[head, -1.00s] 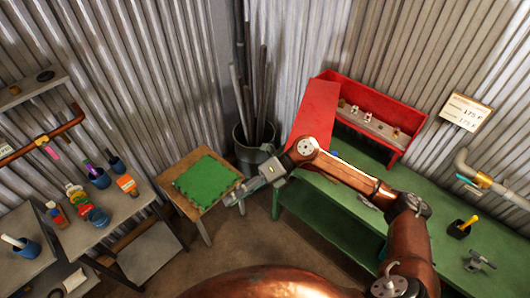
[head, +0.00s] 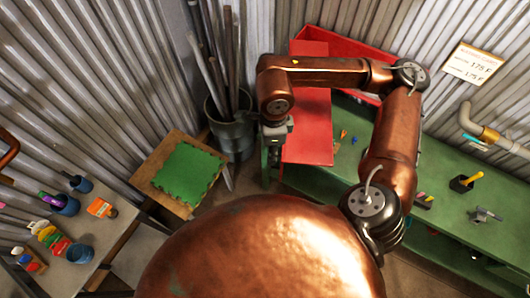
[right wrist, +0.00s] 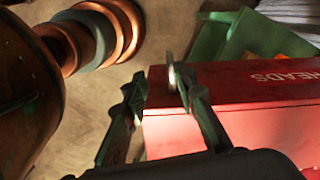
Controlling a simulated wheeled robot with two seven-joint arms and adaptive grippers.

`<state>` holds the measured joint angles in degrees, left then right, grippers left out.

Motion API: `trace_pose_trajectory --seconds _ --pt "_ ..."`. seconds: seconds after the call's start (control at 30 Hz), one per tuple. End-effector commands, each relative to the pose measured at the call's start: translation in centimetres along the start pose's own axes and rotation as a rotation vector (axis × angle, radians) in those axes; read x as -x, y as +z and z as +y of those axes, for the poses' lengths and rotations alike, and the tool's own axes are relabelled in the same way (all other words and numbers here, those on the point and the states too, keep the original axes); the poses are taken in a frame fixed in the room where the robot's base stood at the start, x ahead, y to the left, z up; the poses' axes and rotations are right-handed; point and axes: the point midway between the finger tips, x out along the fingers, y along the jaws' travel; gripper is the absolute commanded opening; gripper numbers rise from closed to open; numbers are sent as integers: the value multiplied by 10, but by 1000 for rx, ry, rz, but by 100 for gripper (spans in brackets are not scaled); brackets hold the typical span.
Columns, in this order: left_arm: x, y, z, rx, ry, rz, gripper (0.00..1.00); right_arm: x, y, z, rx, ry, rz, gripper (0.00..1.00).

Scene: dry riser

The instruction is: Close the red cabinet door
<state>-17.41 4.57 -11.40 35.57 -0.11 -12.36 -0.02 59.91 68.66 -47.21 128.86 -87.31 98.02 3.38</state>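The red cabinet (head: 350,48) stands on the green bench against the corrugated wall, partly hidden behind my right arm. Its red door (head: 308,135) stands open at the left end, reaching out toward the bench's front. My right gripper (head: 273,155) is just left of the door's outer part in the head view. In the right wrist view, my right gripper (right wrist: 160,82) has its fingers apart. One finger overlaps the red door (right wrist: 235,100) with white lettering, and the other is beside its edge. I cannot tell whether they touch it. My left gripper is not in view.
The green bench (head: 445,215) holds a black cup with a yellow tool (head: 465,182) and small tools. A wooden stool with a green mat (head: 185,172) and a dark bin of pipes (head: 232,130) stand to the left.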

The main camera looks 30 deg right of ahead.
Motion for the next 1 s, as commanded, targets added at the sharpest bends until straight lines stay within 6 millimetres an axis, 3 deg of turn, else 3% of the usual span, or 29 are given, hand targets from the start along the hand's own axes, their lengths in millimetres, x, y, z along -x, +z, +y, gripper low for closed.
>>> trace_pose_trajectory --seconds 0.2,0.43,0.8,1.0 --pt "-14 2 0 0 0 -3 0 -15 -5 -3 0 -14 14 26" --pt "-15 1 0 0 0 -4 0 -24 -8 -4 -4 -14 19 26" --pt "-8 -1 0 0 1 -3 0 -78 -8 -5 -4 -12 17 26" --pt "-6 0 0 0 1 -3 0 -93 -8 -6 -3 -14 16 26"
